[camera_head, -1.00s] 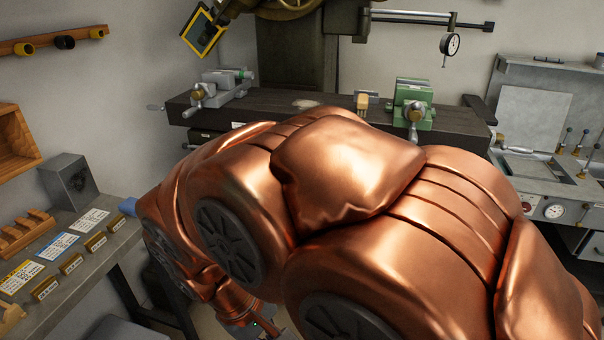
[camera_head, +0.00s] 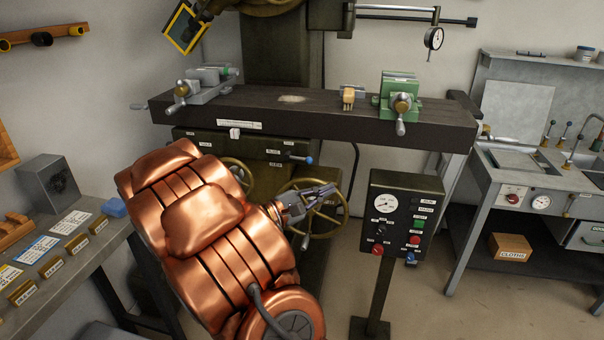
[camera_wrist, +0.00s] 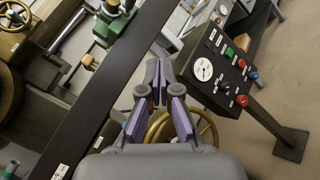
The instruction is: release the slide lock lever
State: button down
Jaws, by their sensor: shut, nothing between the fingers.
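A short lever with a blue tip (camera_head: 308,160) sticks out to the right from the dark machine front under the long table, beside small labels too small to read. I cannot tell whether it is the slide lock lever. My gripper (camera_head: 330,189) is shut and empty, below and right of the blue-tipped lever, in front of the brass handwheel (camera_head: 322,228). In the wrist view my gripper's fingers (camera_wrist: 163,82) point toward the table edge, apart from any lever.
The dark machine table (camera_head: 330,112) carries a grey vise (camera_head: 208,84) and a green vise (camera_head: 400,92). A control box (camera_head: 405,215) on a post stands right of my gripper. A bench (camera_head: 75,245) with labelled blocks is at left, a steel sink bench (camera_head: 540,170) at right.

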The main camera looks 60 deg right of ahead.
jog(key=w+d+f+n+t+h, duration=0.3)
jog(key=w+d+f+n+t, duration=0.15)
jog(key=w, duration=0.35)
jog(key=n+t+b, duration=0.1)
jog(key=n+t, duration=0.5)
jog(key=t, duration=0.2)
send_near(299, 158)
notch_tip(299, 158, down, 4)
jog(key=s, duration=0.1)
jog(key=shift+m+g+h, duration=0.25)
jog(key=shift+m+h, duration=0.1)
jog(key=shift+h, duration=0.05)
jog(key=x, duration=0.2)
jog(key=p+x, duration=0.1)
jog(key=x, duration=0.2)
jog(key=p+x, duration=0.1)
jog(key=x, duration=0.1)
jog(key=shift+s+d+r, duration=0.15)
jog(key=shift+d+r, duration=0.15)
jog(key=shift+r, duration=0.15)
jog(key=shift+d, duration=0.55)
